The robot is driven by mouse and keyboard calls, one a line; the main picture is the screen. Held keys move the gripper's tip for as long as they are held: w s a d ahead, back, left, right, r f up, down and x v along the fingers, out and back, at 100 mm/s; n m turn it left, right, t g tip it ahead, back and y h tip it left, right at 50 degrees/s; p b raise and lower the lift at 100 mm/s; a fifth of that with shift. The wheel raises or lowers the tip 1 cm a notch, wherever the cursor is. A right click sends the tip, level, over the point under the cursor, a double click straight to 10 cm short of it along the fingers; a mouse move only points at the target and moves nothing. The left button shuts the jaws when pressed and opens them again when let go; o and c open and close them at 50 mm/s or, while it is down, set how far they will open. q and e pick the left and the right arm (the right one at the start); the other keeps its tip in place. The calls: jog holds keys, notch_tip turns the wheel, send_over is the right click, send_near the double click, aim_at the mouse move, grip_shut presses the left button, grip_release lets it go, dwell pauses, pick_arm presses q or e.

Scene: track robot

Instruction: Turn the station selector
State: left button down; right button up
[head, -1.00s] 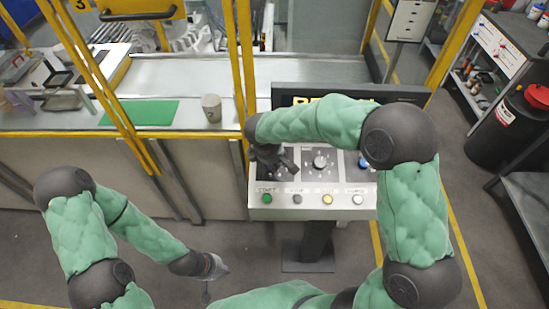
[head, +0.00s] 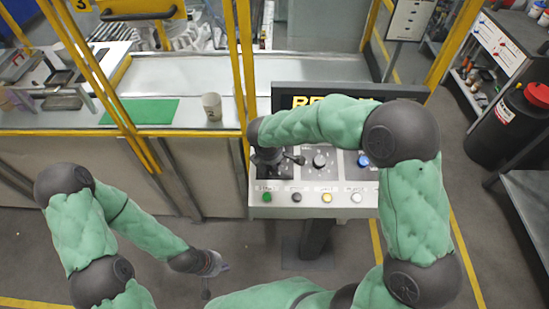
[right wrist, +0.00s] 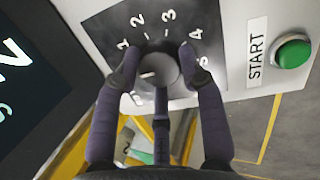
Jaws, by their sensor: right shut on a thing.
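The station selector is a dark round knob (right wrist: 160,68) on a black numbered dial plate (right wrist: 100,25) in the right wrist view. A short pale mark shows on the knob's left side. My right gripper (right wrist: 160,72) is shut on it, with one finger on each side. In the head view my right gripper (head: 284,160) sits over the left dial of the control panel (head: 262,211) and hides the knob. My left gripper (head: 214,270) hangs low over the floor, away from the panel; its fingers are too small to read.
A second dial knob (head: 319,160) and a blue button (head: 363,160) are right of my right gripper. Below are the green START button (head: 267,197), a yellow button (head: 326,198) and others. Yellow posts (head: 246,70) stand just left of the panel.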

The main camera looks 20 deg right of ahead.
jog(key=shift+a, duration=0.1)
jog(key=o, duration=1.1)
jog(key=v, duration=1.2)
